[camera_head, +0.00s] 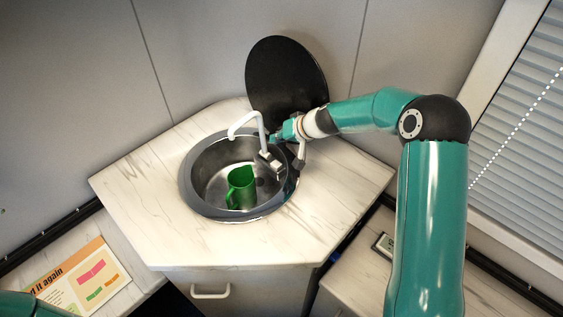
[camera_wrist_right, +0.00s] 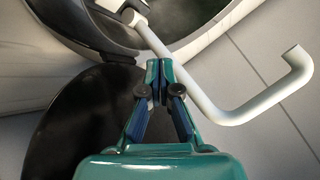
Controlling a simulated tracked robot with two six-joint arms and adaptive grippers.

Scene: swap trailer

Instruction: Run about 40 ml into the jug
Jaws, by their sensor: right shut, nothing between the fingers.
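The green jug (camera_head: 241,187) stands in the round metal sink (camera_head: 207,180), under the tap. The white tap (camera_head: 262,127) has a bent spout whose open end points to the left; its blocky base (camera_head: 270,164) partly overlaps the sink in view. My right gripper (camera_head: 274,136) is close beside the tap's pipe, shut and empty. In the right wrist view its fingertips (camera_wrist_right: 159,66) meet next to the white pipe (camera_wrist_right: 190,88); I cannot tell whether they touch it. I cannot see any water or the jug's fill level. My left gripper is out of view.
A round black lid (camera_head: 287,75) stands upright behind the sink, close to my right wrist. The marble-look counter (camera_head: 220,246) is bare in front. A printed card (camera_head: 85,283) lies on the lower left surface. A small device with a display (camera_head: 384,245) lies at the right.

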